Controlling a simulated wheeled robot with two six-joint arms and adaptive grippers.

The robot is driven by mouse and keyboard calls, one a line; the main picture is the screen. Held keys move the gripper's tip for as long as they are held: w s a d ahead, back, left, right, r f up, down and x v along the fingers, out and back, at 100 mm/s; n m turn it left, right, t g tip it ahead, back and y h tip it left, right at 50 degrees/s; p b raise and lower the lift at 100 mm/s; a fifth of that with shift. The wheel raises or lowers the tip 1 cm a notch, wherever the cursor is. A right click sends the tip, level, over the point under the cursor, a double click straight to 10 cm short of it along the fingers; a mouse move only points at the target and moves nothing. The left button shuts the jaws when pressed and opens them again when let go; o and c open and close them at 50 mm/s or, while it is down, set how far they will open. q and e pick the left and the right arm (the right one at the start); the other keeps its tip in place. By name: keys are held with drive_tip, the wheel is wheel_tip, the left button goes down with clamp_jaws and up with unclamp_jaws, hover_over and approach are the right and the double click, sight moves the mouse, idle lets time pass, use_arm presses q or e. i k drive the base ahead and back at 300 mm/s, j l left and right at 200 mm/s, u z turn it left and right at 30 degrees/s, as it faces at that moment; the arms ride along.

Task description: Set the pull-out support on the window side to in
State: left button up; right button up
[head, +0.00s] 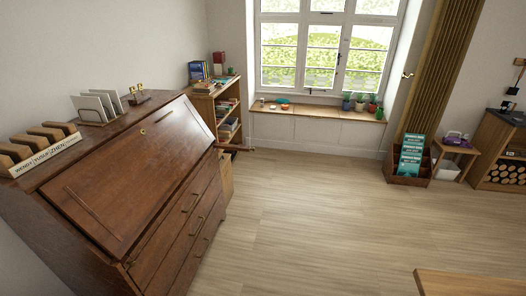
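A dark brown wooden bureau (150,185) stands along the left wall, with its sloping front (135,170) closed and drawers with brass handles below. At its window-side end, just below the sloping front, a thin dark bar (235,148) appears to stick out to the right. It looks like the window-side pull-out support, but it is small and overlaps the shelf behind, so I cannot be sure. The near-side support is hard to make out. Neither of my grippers is in view.
A low bookcase (203,92) stands just beyond the bureau, near the window. The wooden floor (310,215) right of the bureau is clear. A table corner (470,283) shows at bottom right. A crate of leaflets (408,180) stands by the far wall.

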sight(230, 147)
drive_tip(key=i+l+u, duration=0.1)
drive_tip(key=u, duration=0.5)
drive_tip(key=i+l+u, duration=0.1)
drive_tip(key=i+l, duration=0.15)
drive_tip(key=i+l+u, duration=0.1)
drive_tip(key=i+l, duration=0.15)
drive_tip(key=l, duration=0.15)
drive_tip(key=i+l+u, duration=0.1)
drive_tip(key=i+l, duration=0.15)
drive_tip(key=i+l+u, duration=0.15)
drive_tip(key=l, duration=0.3)
drive_tip(key=i+l+u, duration=0.1)
drive_tip(key=i+l, duration=0.2)
drive_tip(key=i+l+u, duration=0.1)
drive_tip(key=l, duration=0.4)
drive_tip(key=i, duration=0.1)
